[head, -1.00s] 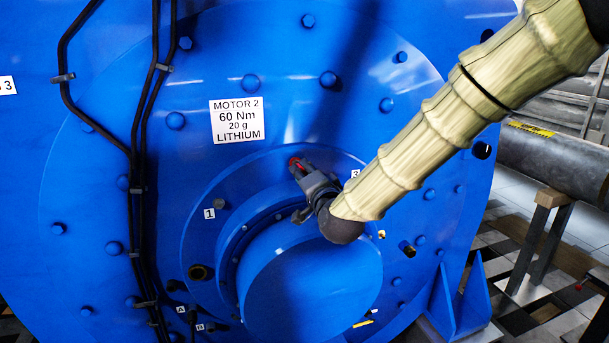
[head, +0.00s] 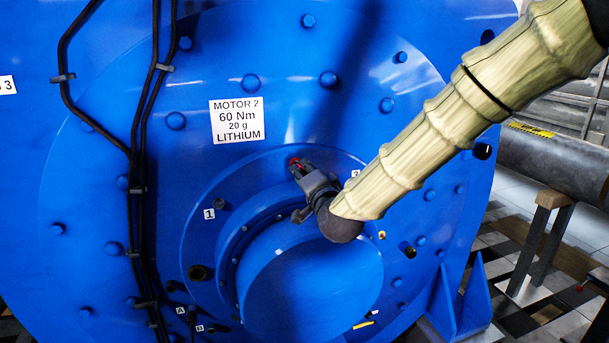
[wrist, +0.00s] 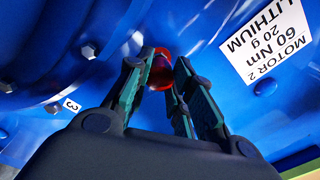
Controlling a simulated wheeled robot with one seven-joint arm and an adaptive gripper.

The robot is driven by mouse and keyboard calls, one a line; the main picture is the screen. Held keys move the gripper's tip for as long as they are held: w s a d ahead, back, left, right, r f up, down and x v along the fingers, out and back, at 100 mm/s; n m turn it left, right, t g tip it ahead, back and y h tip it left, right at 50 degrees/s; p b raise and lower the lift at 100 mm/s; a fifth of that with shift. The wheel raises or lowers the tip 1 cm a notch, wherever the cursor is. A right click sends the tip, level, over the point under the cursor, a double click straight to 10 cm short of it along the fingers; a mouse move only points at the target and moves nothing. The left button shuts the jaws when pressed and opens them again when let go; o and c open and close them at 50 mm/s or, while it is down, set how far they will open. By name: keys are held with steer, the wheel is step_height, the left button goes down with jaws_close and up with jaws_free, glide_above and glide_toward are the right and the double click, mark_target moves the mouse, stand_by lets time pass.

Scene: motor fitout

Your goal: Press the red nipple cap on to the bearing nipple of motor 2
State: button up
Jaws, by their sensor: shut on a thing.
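The red nipple cap (head: 294,162) shows at the tips of my gripper (head: 299,168) in the head view. In the wrist view the cap (wrist: 160,72) sits between the fingertips of my gripper (wrist: 158,80), which is shut on it. The cap is at the blue face of motor 2 (head: 290,110), below the white label (head: 236,120) reading MOTOR 2, 60 Nm, 20 g, LITHIUM. The bearing nipple itself is hidden behind the cap and fingers, so I cannot tell whether the cap is seated on it.
The round bearing hub (head: 310,285) bulges out below my gripper. Tag 1 (head: 209,214) is left of it, and tag 3 (wrist: 71,105) shows in the wrist view. Black cables (head: 140,190) run down the left. A grey cylinder (head: 560,165) rests on a stand at right.

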steer(key=shift+x, duration=1.45)
steer(key=o, duration=0.8)
steer(key=shift+s, duration=0.1)
steer(key=v, duration=1.1)
steer(key=shift+s+d, duration=0.25)
steer(key=shift+s, duration=0.1)
